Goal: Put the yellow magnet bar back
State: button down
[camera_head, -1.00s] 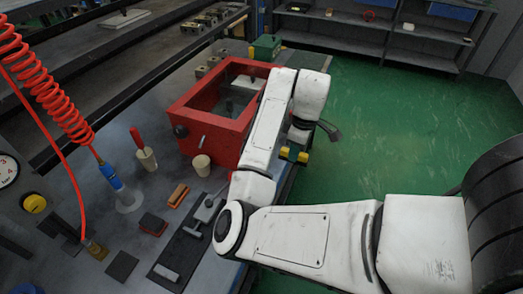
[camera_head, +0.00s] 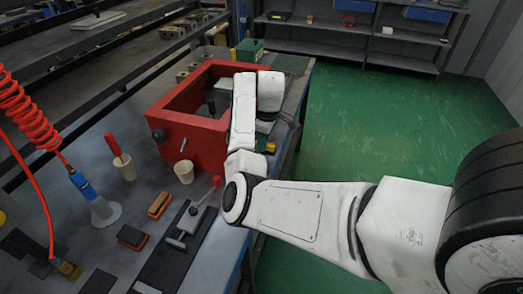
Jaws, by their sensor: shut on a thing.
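The yellow magnet bar (camera_head: 270,148) shows as a small yellow piece at the end of my arm, near the bench's right edge and just right of the red box (camera_head: 185,138). Most of it is hidden behind my arm. My gripper (camera_head: 268,142) is also largely hidden by my white arm links; it is shut on the yellow piece. The red box is open at the top, with a dark interior and a dark round knob on its front.
A coiled red hose (camera_head: 25,105) hangs at left. Green floor (camera_head: 370,140) is clear at right.

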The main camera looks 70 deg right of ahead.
jog(key=shift+w+d+f, duration=0.35)
jog(key=shift+w+f, duration=0.1)
jog(key=shift+f, duration=1.8)
jog(key=c, duration=1)
grip_release()
jog(key=shift+f, duration=0.15)
jog(key=r, duration=0.8)
jog(key=s+r, duration=0.1)
jog(key=r, duration=0.3)
jog(key=shift+d+r, duration=0.1)
jog(key=shift+r, duration=0.05)
